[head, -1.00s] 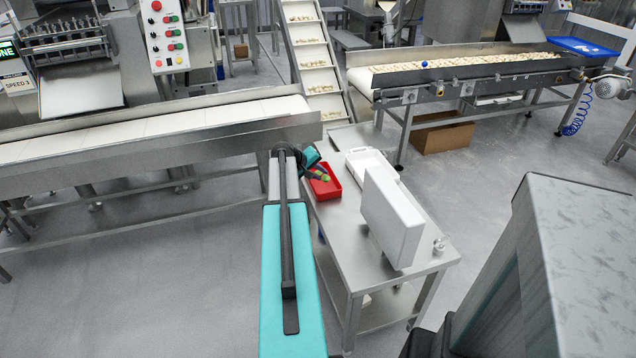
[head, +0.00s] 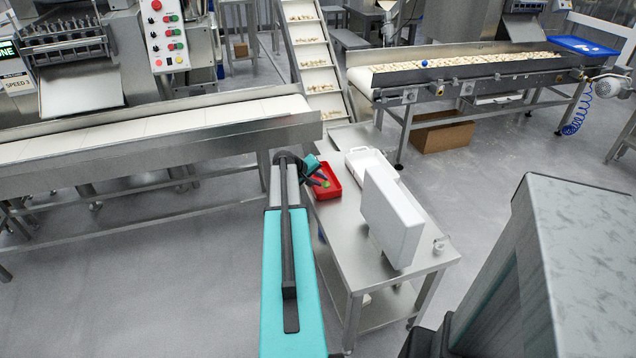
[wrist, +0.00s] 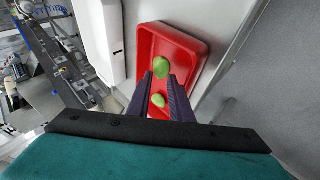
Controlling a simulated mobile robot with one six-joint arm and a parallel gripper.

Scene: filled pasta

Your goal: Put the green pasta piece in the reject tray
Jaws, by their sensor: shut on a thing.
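The reject tray is a red, shallow tray (head: 331,192) on the steel table. It fills the middle of the wrist view (wrist: 190,48). My gripper (head: 322,180) points down over it, with its dark fingers (wrist: 160,76) reaching inside the tray's outline. The fingers are shut on a green pasta piece (wrist: 161,66) at their tips. A second green piece (wrist: 158,101) shows between the fingers, nearer the palm in the picture, seemingly lying in the tray. I cannot tell whether the held piece touches the tray floor.
A white tray (head: 369,161) stands just right of the red one. A tall white box-like unit (head: 393,217) stands on the same steel table (head: 345,240). A white conveyor (head: 200,122) runs to the left, close behind my arm.

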